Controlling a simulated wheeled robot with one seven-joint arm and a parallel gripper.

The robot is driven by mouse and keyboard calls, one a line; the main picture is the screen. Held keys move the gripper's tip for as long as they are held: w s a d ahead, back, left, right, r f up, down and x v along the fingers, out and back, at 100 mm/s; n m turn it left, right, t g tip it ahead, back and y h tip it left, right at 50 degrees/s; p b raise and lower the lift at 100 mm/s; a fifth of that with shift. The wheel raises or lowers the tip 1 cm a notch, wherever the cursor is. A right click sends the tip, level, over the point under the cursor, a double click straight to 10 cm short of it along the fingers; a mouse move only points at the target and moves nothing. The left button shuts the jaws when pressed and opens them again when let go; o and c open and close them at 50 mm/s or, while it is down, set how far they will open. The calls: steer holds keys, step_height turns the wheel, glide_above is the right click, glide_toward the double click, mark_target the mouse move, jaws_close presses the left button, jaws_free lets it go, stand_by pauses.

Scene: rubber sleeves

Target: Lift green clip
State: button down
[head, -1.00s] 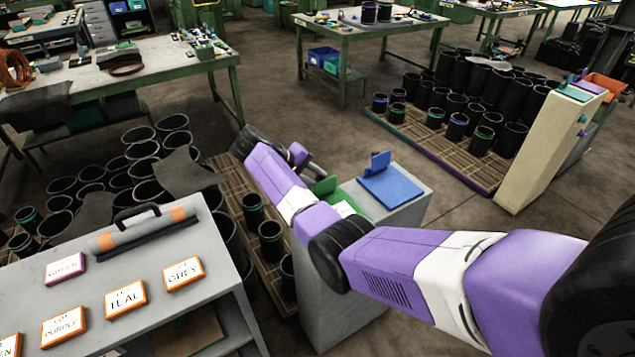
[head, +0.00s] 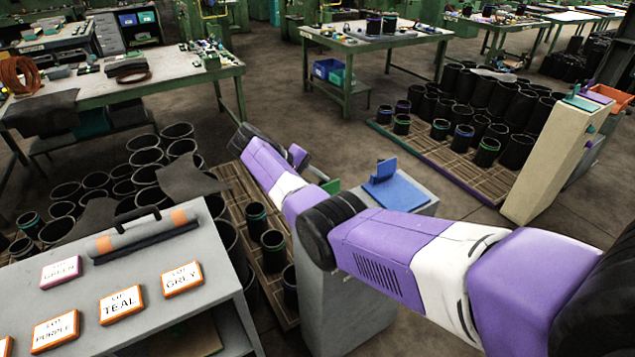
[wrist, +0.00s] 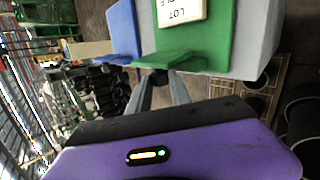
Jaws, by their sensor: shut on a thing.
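The green clip shows in the wrist view as a flat green plate (wrist: 208,42) with a raised green tab (wrist: 168,62) at its near edge. A white card (wrist: 182,10) printed LOT lies on the plate. My gripper (wrist: 162,78) is shut on the tab. In the head view only a small green part (head: 331,187) shows, beside the blue plate, and my arm hides the rest.
A blue clip (head: 397,191) with an upright tab sits on the grey pedestal (head: 345,295), close beside the green one. A grey cart (head: 70,250) with coloured lot cards stands at the left. Black sleeves stand on a pallet (head: 455,170) at the right. Open floor lies behind the pedestal.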

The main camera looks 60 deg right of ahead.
steer(key=c, duration=1.2)
jaws_free()
steer(key=shift+f, duration=0.1)
steer(key=shift+b+v, duration=0.8)
steer(key=shift+v, duration=3.15)
